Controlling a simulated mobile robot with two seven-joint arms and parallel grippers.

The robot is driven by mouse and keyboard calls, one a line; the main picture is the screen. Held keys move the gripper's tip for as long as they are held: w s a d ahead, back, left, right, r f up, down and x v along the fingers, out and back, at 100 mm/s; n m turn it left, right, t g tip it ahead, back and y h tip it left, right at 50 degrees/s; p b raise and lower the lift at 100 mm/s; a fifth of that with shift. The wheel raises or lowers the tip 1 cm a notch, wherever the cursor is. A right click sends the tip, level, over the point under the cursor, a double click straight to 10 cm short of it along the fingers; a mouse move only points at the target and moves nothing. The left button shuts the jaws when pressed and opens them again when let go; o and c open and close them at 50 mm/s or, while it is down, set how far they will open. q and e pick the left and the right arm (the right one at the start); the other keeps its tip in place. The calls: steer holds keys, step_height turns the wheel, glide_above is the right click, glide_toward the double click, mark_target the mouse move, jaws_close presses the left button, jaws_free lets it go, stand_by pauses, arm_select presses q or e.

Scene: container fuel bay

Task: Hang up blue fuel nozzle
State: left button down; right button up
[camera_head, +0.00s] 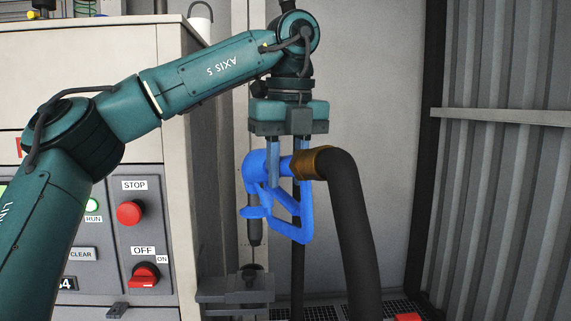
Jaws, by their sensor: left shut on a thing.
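The blue fuel nozzle (256,169) is in the middle of the head view, with its dark spout (254,225) pointing down and its guard loop to the right. A black hose (350,205) joins it at a brown collar (313,162) and drops down on the right. My left gripper (287,165) comes from above and is shut on the nozzle's body. A grey holder (236,287) juts out below the spout; the spout tip is above it, and a gap shows between them. My right gripper is not in view.
A dispenser cabinet (160,190) stands on the left with a red stop button (131,212) and a red switch (145,276). A corrugated wall (505,200) with a rail (500,117) closes off the right. Open space lies between hose and wall.

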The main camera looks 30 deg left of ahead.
mark_target(285, 198)
arm_select(q)
steer(key=shift+s+r, duration=0.1)
steer(key=shift+r, duration=0.1)
steer(key=shift+f, duration=2.2)
steer(key=shift+a+f, duration=0.1)
steer(key=shift+f, duration=0.3)
steer(key=shift+f+b, duration=0.3)
steer(key=shift+b, duration=0.1)
